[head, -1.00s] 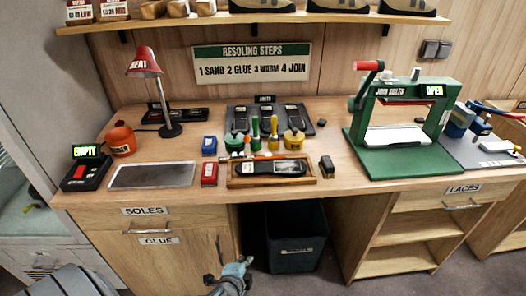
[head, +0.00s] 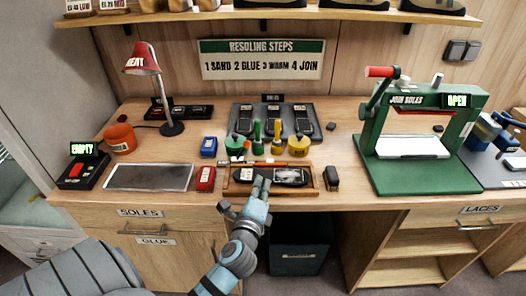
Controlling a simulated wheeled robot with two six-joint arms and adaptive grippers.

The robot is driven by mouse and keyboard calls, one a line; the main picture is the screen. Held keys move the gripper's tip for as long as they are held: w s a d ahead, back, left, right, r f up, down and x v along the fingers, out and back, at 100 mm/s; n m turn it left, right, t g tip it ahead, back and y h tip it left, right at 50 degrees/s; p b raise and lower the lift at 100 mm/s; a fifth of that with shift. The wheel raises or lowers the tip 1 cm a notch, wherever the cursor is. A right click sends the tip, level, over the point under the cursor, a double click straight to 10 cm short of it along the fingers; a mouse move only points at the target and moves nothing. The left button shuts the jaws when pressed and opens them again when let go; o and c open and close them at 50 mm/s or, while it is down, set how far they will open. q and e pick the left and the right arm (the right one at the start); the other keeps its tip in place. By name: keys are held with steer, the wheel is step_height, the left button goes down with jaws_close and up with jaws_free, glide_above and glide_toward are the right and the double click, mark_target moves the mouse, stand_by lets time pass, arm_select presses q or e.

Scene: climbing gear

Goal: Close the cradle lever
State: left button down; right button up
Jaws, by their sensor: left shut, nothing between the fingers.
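The green press labelled "JOIN SOLES" (head: 413,186) stands at the right of the bench, and its display (head: 457,101) reads "OPEN". Its lever with a red handle (head: 381,72) is raised at the upper left of the frame. A white slab (head: 413,146) lies in the press. My left gripper (head: 262,182) is shut and empty, in front of and partly over the wooden tray (head: 235,189), which holds a dark sole (head: 290,176). It is well left of the press and apart from the lever. My right gripper is not in view.
Glue pots (head: 298,144), a red block (head: 205,178) and a dark brush (head: 332,178) stand around the tray. A red lamp (head: 141,64) and a grey mat (head: 150,177) are at the left. Blue clamp-like gear (head: 489,130) sits right of the press. A shelf (head: 270,17) runs above.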

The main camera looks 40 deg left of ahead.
mark_target(265, 170)
arm_select(q)
steer(key=shift+s+r, duration=0.2)
steer(key=shift+s, duration=0.15)
steer(key=shift+s+r, duration=0.1)
steer(key=shift+s, duration=0.05)
steer(key=b+x, duration=0.1)
steer(key=x, duration=0.8)
steer(key=shift+w+a, duration=0.45)
steer(key=shift+w, duration=0.15)
steer(key=shift+s+a+r+p, duration=0.1)
steer(key=shift+a+r+p, duration=0.15)
steer(key=shift+a, duration=0.25)
steer(key=shift+s+a+r+p, duration=0.15)
steer(key=shift+a+r, duration=0.2)
steer(key=shift+a, duration=0.2)
steer(key=shift+s+a, duration=0.1)
steer(key=shift+a, duration=0.55)
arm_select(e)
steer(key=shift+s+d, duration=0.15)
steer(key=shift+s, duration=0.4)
arm_select(q)
steer(key=shift+d, duration=0.15)
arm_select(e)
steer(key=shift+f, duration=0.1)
arm_select(q)
steer(key=shift+r, duration=0.1)
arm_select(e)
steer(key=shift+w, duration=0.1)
